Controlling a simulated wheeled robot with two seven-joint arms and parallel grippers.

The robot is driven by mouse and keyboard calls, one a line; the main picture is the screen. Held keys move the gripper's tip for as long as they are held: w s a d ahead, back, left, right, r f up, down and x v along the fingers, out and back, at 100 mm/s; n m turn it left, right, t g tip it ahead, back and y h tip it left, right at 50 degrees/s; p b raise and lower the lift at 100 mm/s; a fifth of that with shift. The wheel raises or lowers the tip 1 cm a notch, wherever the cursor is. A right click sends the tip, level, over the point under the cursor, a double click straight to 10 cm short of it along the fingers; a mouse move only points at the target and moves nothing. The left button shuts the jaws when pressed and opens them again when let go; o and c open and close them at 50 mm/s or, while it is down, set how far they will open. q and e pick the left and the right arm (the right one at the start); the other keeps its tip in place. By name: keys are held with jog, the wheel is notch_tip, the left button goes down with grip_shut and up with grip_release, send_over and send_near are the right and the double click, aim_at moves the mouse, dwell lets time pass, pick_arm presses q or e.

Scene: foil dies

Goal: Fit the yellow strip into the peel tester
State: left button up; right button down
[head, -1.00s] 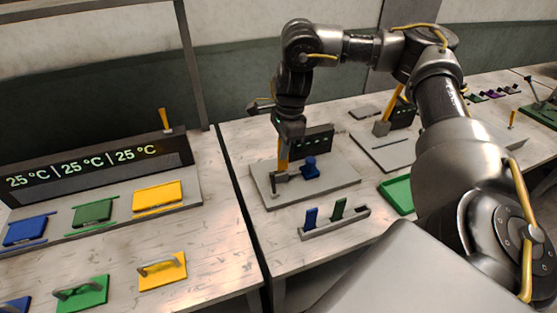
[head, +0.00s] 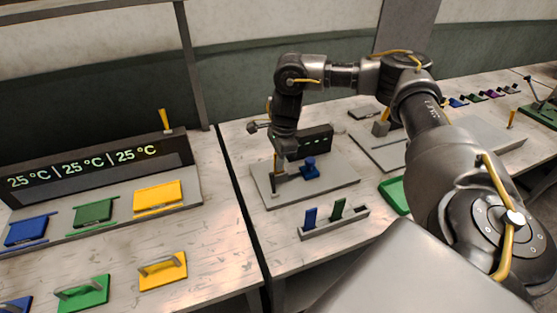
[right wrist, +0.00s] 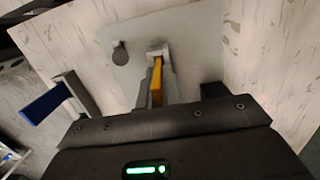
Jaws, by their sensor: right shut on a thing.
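The peel tester is a grey base plate (head: 335,185) with a dark panel (head: 317,140), a blue part (head: 311,169) and a grey clamp at its left. My right gripper (head: 277,164) is over the left part of the plate, shut on the yellow strip (head: 275,158). In the right wrist view the yellow strip (right wrist: 157,82) stands between the fingers, its far end at a pale grey slotted holder (right wrist: 158,51). I cannot tell how deep it sits there. A blue part (right wrist: 43,105) shows at the left of that view. My left gripper is not in view.
A grey rack (head: 335,224) in front holds a blue strip (head: 310,216) and a green strip (head: 338,208). A green tray (head: 394,195) lies right of it. Another station (head: 378,148) stands behind right. A left table carries a temperature display (head: 85,175) and coloured plates.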

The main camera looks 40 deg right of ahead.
jog(key=shift+f, duration=0.15)
jog(key=c, duration=1.6)
grip_release()
jog(key=shift+r, duration=0.3)
jog(key=r, duration=0.4)
jog(key=d+r, duration=0.1)
jog(key=r, duration=0.2)
jog(key=r+p, duration=0.1)
jog(key=r, duration=0.3)
jog(key=shift+s+d+r, duration=0.15)
jog(key=shift+s+r, duration=0.1)
jog(key=shift+r, duration=0.1)
